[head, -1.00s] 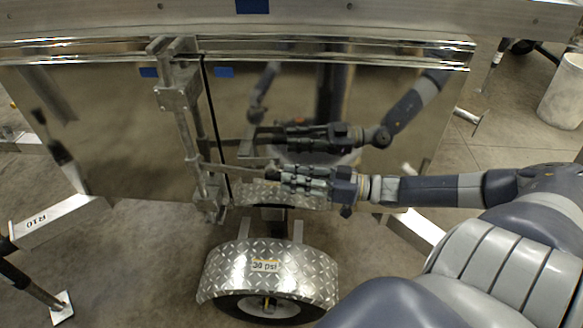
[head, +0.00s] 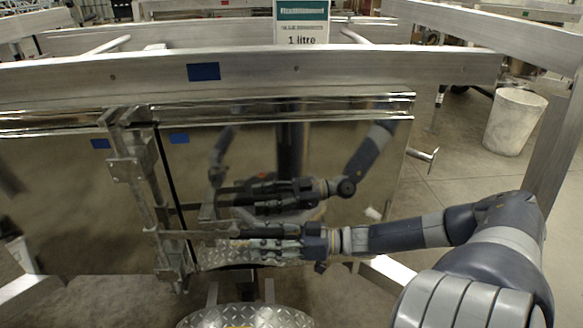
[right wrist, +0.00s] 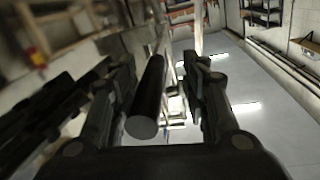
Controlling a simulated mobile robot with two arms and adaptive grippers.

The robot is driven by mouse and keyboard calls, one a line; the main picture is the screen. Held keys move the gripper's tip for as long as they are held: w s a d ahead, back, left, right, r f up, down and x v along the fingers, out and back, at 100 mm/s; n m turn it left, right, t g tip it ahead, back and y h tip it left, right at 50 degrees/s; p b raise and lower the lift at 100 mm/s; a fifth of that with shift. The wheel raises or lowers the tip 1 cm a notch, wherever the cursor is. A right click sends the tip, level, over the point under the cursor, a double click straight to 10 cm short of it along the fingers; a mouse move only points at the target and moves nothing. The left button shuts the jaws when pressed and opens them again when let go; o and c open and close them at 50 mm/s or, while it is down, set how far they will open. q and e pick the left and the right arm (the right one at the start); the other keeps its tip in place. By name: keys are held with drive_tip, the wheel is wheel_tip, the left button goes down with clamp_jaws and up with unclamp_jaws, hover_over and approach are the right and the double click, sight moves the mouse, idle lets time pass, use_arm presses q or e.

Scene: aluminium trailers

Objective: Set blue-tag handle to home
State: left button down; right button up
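The blue-tag handle is a metal lever (head: 195,234) that sticks out to the right from an upright latch rod (head: 143,190) on a shiny trailer panel. Blue tags (head: 180,138) (head: 100,143) sit on the panel on both sides of the rod. My right gripper (head: 248,242) is at the lever's free end, pointing left. In the right wrist view a dark round bar end (right wrist: 147,95) lies between the two fingers, nearer the left one, with a gap to the right finger. The gripper looks open around it. My left gripper is not in view.
A metal rail (head: 300,72) with another blue tag (head: 204,72) runs above the panel. A tread-plate fender (head: 245,316) is below. A T-shaped bar (head: 425,155) sticks out at the panel's right. A white bin (head: 515,122) stands on open floor. The panel mirrors my arm.

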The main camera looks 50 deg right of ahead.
drive_tip(key=v, duration=1)
drive_tip(key=shift+s+r, duration=0.25)
drive_tip(key=shift+r, duration=0.1)
drive_tip(key=shift+d, duration=0.15)
idle(0.3)
